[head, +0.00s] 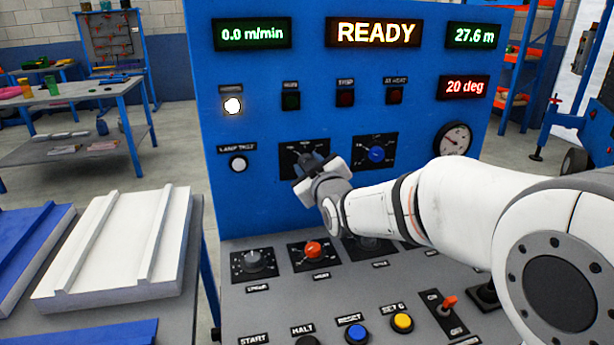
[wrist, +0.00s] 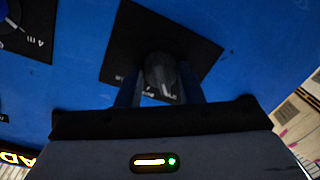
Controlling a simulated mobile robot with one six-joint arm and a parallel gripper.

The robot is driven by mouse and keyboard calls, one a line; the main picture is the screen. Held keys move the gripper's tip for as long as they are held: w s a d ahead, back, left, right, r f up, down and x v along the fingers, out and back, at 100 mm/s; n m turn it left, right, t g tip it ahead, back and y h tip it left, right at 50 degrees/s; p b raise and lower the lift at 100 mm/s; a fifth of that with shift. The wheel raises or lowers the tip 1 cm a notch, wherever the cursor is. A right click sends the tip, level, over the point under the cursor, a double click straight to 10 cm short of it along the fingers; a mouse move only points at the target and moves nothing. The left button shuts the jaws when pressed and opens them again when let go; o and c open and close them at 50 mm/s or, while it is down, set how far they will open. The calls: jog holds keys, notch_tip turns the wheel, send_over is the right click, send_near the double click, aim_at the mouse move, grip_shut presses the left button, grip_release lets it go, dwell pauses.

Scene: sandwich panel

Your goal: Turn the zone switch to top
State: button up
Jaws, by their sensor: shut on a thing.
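The switch at my gripper, which I take to be the zone switch, is a dark knob (wrist: 158,72) on a black square plate (head: 289,152) on the upright blue panel. My gripper (head: 316,166) reaches it from the front and covers much of it in the head view. In the wrist view my gripper (wrist: 160,88) has one finger on each side of the knob and is shut on it. Small white marks show on the plate near the fingers. The plate's lettering is too small and partly hidden to read, so the knob's setting cannot be told.
A blue knob (head: 376,154) on another black plate sits right of the held one, with a gauge (head: 453,139) beyond. The sloped desk below carries a red knob (head: 313,249), buttons and levers. Displays show READY (head: 374,33) and 20 deg (head: 465,87). A white lamp (head: 233,105) glows.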

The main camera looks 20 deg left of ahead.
jog(key=shift+s+n+b, duration=0.1)
jog(key=shift+n+b, duration=0.35)
jog(key=shift+n, duration=0.25)
jog(key=o, duration=1)
jog(key=shift+c, duration=0.2)
jog(key=v, duration=0.7)
jog(key=shift+s+d, duration=0.2)
jog(key=shift+s, duration=0.2)
